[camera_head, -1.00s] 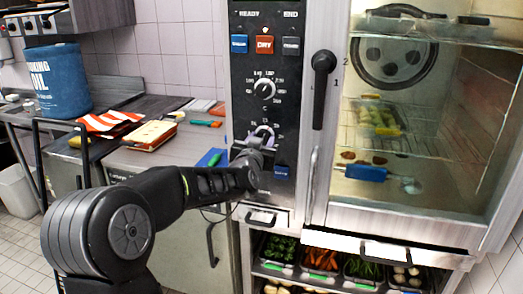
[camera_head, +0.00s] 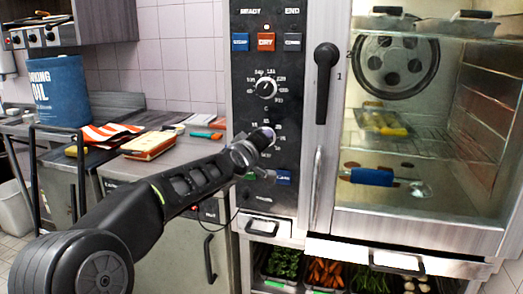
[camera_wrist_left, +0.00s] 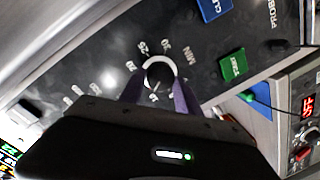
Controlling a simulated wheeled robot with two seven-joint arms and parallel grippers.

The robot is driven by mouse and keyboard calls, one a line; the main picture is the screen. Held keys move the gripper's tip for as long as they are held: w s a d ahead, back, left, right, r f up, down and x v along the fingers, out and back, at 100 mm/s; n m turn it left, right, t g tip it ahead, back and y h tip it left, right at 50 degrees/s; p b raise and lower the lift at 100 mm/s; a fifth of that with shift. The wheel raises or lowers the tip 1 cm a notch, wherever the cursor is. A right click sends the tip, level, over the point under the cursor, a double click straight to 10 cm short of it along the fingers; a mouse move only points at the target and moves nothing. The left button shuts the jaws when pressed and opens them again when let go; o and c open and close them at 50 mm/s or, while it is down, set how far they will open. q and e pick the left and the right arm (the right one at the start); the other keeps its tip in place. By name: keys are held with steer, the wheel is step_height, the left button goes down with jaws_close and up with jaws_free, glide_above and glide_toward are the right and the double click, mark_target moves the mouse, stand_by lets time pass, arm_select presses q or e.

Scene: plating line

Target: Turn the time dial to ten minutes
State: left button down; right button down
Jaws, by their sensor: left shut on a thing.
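The time dial (camera_wrist_left: 159,74) is a dark round knob with a pale ring, marked MIN and with numbers around it, on the oven's black control panel (camera_head: 240,105). My left gripper (camera_wrist_left: 158,88) is shut on it, with one purple finger on each side in the left wrist view. In the head view my left gripper (camera_head: 262,140) reaches the panel from the left and covers most of this dial. The dial's pointer is too small to read against the scale. My right gripper is in neither view.
Another knob (camera_head: 265,88) sits above on the panel, below a row of blue, red and grey buttons. A green button (camera_wrist_left: 232,64) and a blue button (camera_wrist_left: 213,8) are near the gripper. The oven door handle (camera_head: 321,85) stands to the right.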

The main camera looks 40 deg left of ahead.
arm_select(q)
steer(key=shift+n+h+b, duration=0.3)
steer(key=shift+n+b, duration=0.6)
steer(key=shift+n, duration=0.5)
steer(key=c, duration=0.9)
jaws_free()
steer(key=shift+o, duration=0.2)
steer(key=f+p+v, duration=0.1)
steer(key=v, duration=0.6)
steer(key=shift+s+r, duration=0.4)
steer(key=shift+r, duration=0.1)
